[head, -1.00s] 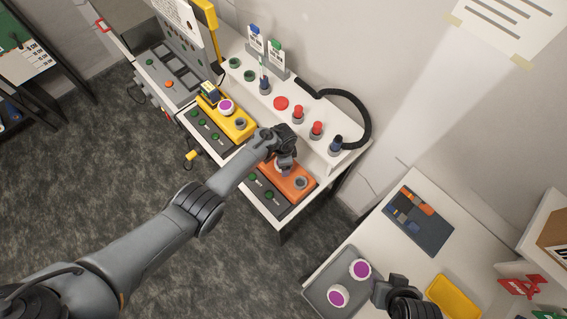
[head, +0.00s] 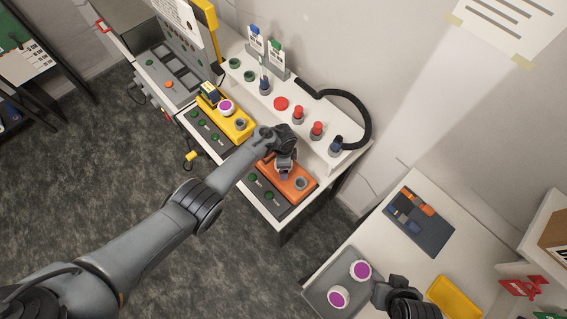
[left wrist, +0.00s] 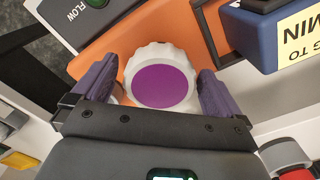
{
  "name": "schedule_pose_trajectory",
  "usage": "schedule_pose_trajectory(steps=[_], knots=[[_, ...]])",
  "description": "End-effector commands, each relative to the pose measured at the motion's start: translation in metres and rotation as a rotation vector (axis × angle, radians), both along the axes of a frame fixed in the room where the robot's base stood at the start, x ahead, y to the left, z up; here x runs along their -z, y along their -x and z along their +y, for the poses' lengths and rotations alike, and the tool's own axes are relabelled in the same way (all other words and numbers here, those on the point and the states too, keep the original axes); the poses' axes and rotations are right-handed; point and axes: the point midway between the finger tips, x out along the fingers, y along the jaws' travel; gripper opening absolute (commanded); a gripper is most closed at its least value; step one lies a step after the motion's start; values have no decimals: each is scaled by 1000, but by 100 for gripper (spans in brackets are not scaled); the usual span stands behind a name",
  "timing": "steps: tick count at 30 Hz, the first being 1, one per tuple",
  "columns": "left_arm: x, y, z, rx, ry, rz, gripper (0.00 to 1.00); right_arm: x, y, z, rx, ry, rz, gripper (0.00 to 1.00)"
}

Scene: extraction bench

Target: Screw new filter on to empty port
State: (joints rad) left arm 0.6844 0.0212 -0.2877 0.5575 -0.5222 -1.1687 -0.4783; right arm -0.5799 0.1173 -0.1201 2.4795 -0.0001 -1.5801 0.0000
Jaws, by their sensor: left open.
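A white filter with a purple top (left wrist: 160,85) sits on the orange unit (left wrist: 110,47) in the left wrist view. My left gripper (left wrist: 158,82) is open, with one purple-grey finger on each side of the filter; I cannot tell whether either finger touches it. In the head view my left gripper (head: 284,172) is over the orange unit (head: 290,187) and largely hides that filter. An empty grey port (head: 301,183) shows on the orange unit. Two more white-and-purple filters (head: 360,270) (head: 338,298) stand on a grey tray (head: 322,278). My right gripper (head: 385,290) is beside that tray; its jaws are unclear.
A yellow unit (head: 217,119) holds another filter (head: 226,107) and a grey port (head: 240,124). A black hose (head: 364,110) and red-topped fittings (head: 317,128) stand behind. A blue block with a yellow label (left wrist: 262,35) is close to my left gripper's right finger.

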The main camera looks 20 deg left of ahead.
Motion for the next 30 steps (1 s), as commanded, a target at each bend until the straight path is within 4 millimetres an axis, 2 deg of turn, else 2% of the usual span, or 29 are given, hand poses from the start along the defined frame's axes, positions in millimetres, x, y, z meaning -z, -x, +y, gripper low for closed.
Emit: schedule_pose_trajectory(steps=[3, 9, 21, 25, 30], knots=[[-4, 1, -2, -274, 3, 3, 100, -14, 0, 1, 2, -3, -1, 43], [-2, 1, -3, -870, 3, 4, 100, -22, 0, 1, 2, -3, -1, 43], [2, 0, -3, -1969, 3, 4, 100, -11, 0, -1, -3, 4, -1, 43], [2, 0, -2, -2186, 1, 3, 100, -6, 0, -2, -5, 8, 0, 43], [0, 0, 0, -2281, 1, 0, 100, -5, 0, -2, -5, 8, 0, 43]])
